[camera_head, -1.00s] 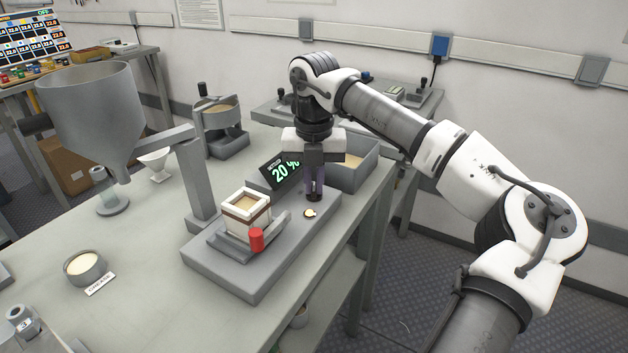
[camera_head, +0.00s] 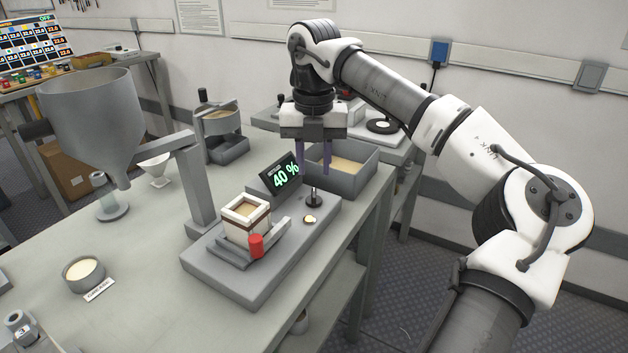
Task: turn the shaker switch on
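The shaker (camera_head: 232,280) is a grey base plate on the table. A small cream box with a brown band (camera_head: 246,219) sits in its holder, with a red knob (camera_head: 256,246) in front. Its display (camera_head: 281,178) reads 40 % in green. The shaker switch (camera_head: 314,200) is a small dark-based lever at the plate's back right and looks roughly upright. A small pale, lit-looking lamp (camera_head: 309,219) is just in front of it. My gripper (camera_head: 314,170) points down above the switch. Its two fingers are apart with nothing between them, and the tips look clear of the lever.
A grey tray of sand-coloured material (camera_head: 342,176) stands close behind my gripper. A large funnel (camera_head: 92,112) on a stand (camera_head: 199,190) is at the left. A small bowl (camera_head: 84,273) is at the front left. The table front is mostly clear.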

